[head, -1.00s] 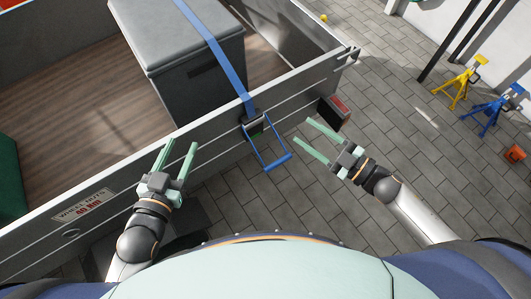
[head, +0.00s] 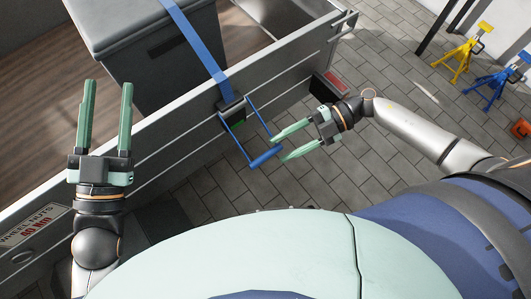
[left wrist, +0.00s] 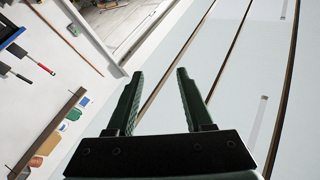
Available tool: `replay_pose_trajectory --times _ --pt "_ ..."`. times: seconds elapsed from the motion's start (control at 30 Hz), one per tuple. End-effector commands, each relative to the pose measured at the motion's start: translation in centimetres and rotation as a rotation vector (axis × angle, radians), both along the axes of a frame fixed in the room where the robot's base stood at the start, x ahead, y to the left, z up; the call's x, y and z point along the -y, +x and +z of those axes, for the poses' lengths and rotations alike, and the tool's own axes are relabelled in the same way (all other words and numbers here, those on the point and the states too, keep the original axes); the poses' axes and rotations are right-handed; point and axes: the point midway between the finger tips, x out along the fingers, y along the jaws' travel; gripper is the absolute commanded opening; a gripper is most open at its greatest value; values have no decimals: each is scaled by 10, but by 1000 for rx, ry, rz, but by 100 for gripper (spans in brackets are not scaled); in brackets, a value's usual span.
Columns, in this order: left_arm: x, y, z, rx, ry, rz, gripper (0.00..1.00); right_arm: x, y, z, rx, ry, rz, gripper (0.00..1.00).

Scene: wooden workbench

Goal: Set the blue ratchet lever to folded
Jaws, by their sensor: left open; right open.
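The blue ratchet lever (head: 265,157) is a U-shaped handle with two thin side arms and a thick crossbar. It sticks out from the ratchet body (head: 231,106) on the outer side of the grey trailer wall. A blue strap (head: 197,42) runs from the ratchet up over a grey box. My right gripper (head: 276,146) is open, with its fingertips at the right end of the crossbar; I cannot tell whether they touch it. My left gripper (head: 108,84) is open and empty over the trailer wall at the left. It also shows open in the left wrist view (left wrist: 159,72).
The trailer wall (head: 165,150) runs diagonally across the view. The grey box (head: 150,60) stands inside on the wooden bed. A red trailer light (head: 336,82) is right of the lever. Yellow (head: 462,55) and blue (head: 490,88) stands are far right. Paved floor right of the wall is largely clear.

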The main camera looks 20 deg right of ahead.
Motion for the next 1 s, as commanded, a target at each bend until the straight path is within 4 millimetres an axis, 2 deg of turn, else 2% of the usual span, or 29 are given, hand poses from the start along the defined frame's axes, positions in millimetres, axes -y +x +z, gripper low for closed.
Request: replay_pose_trajectory --times 0.1,0.3,0.7,1.0 --pt "1 -6 13 64 2 -11 52 -23 -3 -8 0 4 1 52" --pt "3 -14 30 143 2 -25 52 -45 -4 -15 0 1 0 52" --pt "4 -17 36 167 2 -29 52 -51 -5 -16 0 1 -2 51" --pt "4 -16 35 166 3 -30 52 -51 -5 -16 1 1 -2 17"
